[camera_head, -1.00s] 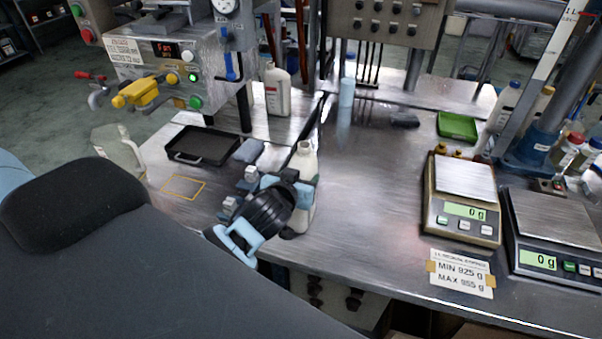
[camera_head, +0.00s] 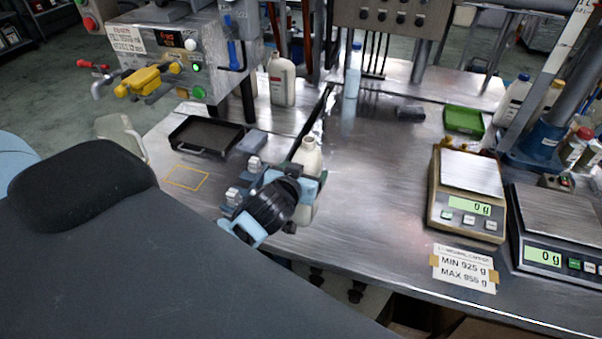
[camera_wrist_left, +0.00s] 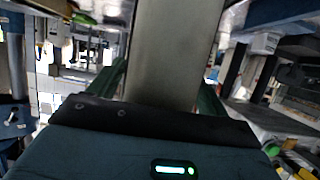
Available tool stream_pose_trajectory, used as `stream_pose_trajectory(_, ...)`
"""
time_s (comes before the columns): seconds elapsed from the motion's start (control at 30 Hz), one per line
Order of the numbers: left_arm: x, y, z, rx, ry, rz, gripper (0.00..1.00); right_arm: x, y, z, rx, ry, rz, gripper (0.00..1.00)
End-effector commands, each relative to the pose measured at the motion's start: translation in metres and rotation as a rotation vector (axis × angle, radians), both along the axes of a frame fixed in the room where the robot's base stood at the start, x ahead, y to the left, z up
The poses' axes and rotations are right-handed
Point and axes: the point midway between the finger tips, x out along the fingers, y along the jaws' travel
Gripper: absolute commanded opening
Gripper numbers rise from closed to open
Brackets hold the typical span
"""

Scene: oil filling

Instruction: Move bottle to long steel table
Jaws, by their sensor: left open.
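A pale off-white bottle (camera_head: 308,154) stands upright near the front edge of the steel table (camera_head: 370,225). My left gripper (camera_head: 312,190) is at the bottle's body, below its neck, with its fingers open on either side. In the left wrist view the bottle's pale wall (camera_wrist_left: 172,55) fills the space between the two dark green fingers. Whether the fingers touch it is hard to tell. The bottle's lower part is partly hidden by the gripper. My right gripper is in neither view.
A filling machine (camera_head: 165,55) with a yellow valve stands at the back left. A black tray (camera_head: 207,137), another white bottle (camera_head: 281,80) and a green tray (camera_head: 463,121) are on the surface. Two scales (camera_head: 467,195) reading 0 g stand at the right. The middle is clear.

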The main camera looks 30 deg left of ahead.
Motion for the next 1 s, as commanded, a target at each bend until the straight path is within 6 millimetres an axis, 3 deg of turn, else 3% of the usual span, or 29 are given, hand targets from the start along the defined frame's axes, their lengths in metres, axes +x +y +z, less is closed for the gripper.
stream_pose_trajectory(0.27, -0.021, -0.005, 0.011, -0.001, 0.001, -0.001, 0.78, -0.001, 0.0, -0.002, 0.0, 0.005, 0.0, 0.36)
stream_pose_trajectory(0.7, -0.09, -0.02, 0.041, -0.001, 0.001, 0.0, 0.78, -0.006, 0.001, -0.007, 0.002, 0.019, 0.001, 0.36)
stream_pose_trajectory(1.0, -0.108, -0.024, 0.05, -0.001, -0.001, 0.0, 0.78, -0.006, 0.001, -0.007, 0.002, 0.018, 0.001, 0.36)
